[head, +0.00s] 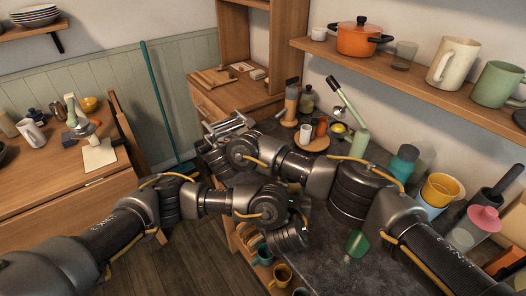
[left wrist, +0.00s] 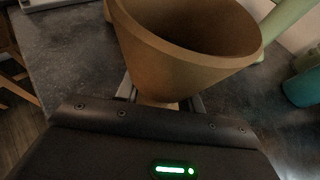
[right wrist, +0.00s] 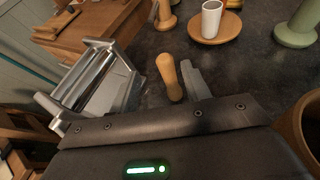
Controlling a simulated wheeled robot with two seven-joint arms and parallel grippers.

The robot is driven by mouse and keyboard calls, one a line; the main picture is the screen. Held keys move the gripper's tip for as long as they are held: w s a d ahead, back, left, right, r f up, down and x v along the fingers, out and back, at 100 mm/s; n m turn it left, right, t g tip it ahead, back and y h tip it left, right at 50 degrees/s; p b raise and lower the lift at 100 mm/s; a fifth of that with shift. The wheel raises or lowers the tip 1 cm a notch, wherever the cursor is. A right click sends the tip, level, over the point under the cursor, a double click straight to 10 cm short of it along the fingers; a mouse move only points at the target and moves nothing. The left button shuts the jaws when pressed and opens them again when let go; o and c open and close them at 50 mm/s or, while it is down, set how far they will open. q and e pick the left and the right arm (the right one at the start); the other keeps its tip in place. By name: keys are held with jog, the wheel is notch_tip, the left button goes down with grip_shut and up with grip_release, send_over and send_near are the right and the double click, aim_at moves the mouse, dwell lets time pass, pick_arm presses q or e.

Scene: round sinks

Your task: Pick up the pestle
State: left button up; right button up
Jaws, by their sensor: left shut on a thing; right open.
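The pestle (right wrist: 169,75) is a light wooden, round-headed rod, seen in the right wrist view over the dark counter. My right gripper (right wrist: 163,92) is open, with the pestle between its fingers; I cannot tell whether they touch it. In the left wrist view my left gripper (left wrist: 162,100) is shut on the narrow lower part of a brown wooden mortar (left wrist: 185,60), whose wide mouth faces up. The mortar's rim shows at the right edge of the right wrist view (right wrist: 307,125). In the head view my arms hide the pestle and mortar.
A metal pasta machine (right wrist: 95,80) stands close left of the right gripper. A round wooden board (right wrist: 215,30) with a white cup (right wrist: 211,18) and a green stand (right wrist: 297,25) are behind.

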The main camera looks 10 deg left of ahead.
jog(key=shift+d+x, duration=0.2)
jog(key=shift+x, duration=1.45)
jog(key=shift+d+x, duration=0.15)
jog(key=shift+x, duration=1.5)
jog(key=shift+s, duration=0.1)
grip_shut()
